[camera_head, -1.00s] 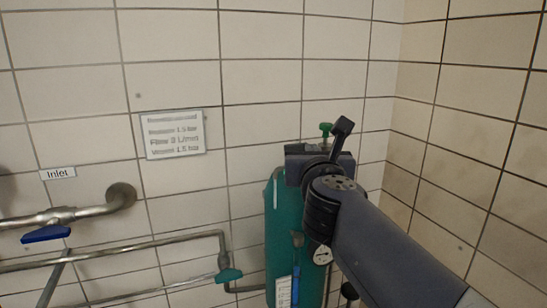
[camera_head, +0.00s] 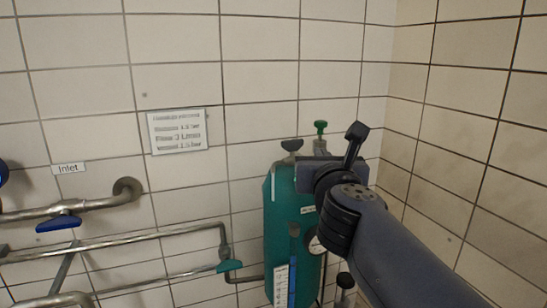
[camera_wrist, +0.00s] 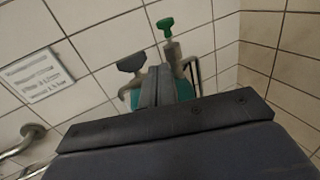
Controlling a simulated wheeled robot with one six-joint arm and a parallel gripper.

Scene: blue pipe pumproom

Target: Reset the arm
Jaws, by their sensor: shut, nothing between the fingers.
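My gripper (camera_wrist: 160,88) shows in the wrist view with its two dark fingers pressed together and nothing between them. In the head view my arm comes in from the lower right, and its wrist hides the right upper part of a teal tank (camera_head: 283,225). The fingers themselves are hard to make out in the head view. In the wrist view the fingers point toward the tank's top, between a dark valve handle (camera_wrist: 131,62) and a green valve knob (camera_wrist: 166,25). I cannot tell whether they touch the tank.
Steel pipes (camera_head: 150,234) run along the tiled wall at left, with a blue handle (camera_head: 59,223) under the Inlet sign (camera_head: 69,168) and a teal handle (camera_head: 229,266) near the tank. A white notice (camera_head: 178,131) hangs above. A tiled side wall (camera_head: 460,130) stands close at right.

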